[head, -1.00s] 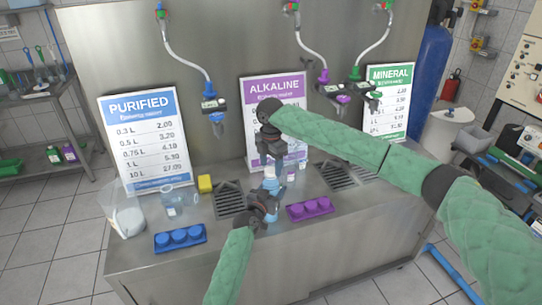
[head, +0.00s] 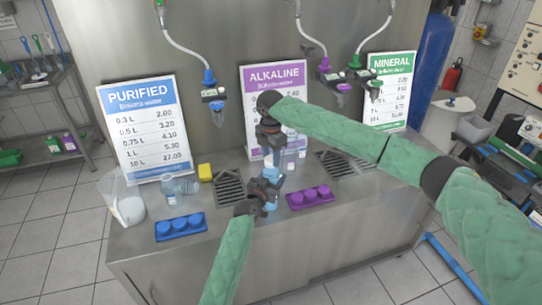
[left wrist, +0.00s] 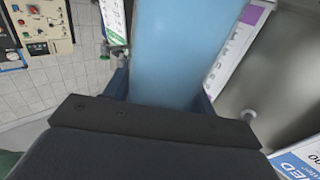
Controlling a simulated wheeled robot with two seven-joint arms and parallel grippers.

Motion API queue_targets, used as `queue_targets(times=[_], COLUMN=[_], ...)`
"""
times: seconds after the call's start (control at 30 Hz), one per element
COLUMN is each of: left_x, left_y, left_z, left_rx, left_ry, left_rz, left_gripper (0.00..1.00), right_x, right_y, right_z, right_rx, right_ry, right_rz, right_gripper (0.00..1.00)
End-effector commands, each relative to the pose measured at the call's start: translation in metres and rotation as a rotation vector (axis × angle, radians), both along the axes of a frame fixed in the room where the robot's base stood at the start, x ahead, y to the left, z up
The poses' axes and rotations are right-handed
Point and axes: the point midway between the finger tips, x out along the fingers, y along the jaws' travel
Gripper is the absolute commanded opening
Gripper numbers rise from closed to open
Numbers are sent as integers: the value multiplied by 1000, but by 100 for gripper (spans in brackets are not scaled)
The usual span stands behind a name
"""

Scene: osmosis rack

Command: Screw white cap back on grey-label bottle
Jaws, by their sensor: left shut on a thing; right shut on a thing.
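My left gripper (head: 266,192) is shut on a light blue bottle (left wrist: 175,50), which fills the gap between the fingers in the left wrist view. In the head view the bottle (head: 268,186) is small and partly covered by the gripper, above the counter. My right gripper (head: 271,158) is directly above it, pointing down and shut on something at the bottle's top. No grey label can be made out.
Price signs (head: 142,128) stand behind. Taps (head: 214,95) hang above.

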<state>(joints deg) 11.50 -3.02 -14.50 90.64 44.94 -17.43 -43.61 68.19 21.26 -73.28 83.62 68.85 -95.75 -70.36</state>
Motion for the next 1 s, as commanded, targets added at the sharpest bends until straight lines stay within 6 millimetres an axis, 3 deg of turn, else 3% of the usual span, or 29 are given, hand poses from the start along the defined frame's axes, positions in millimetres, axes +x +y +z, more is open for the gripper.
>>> queue_targets(times=[1.0], left_x=[0], left_y=[0], left_z=[-1], left_rx=[1], left_ry=[0], left_rz=[0], left_gripper=[0], right_x=[-1], right_y=[2], right_z=[-2], right_rx=[0], right_ry=[2], right_rz=[-1533], right_gripper=[11])
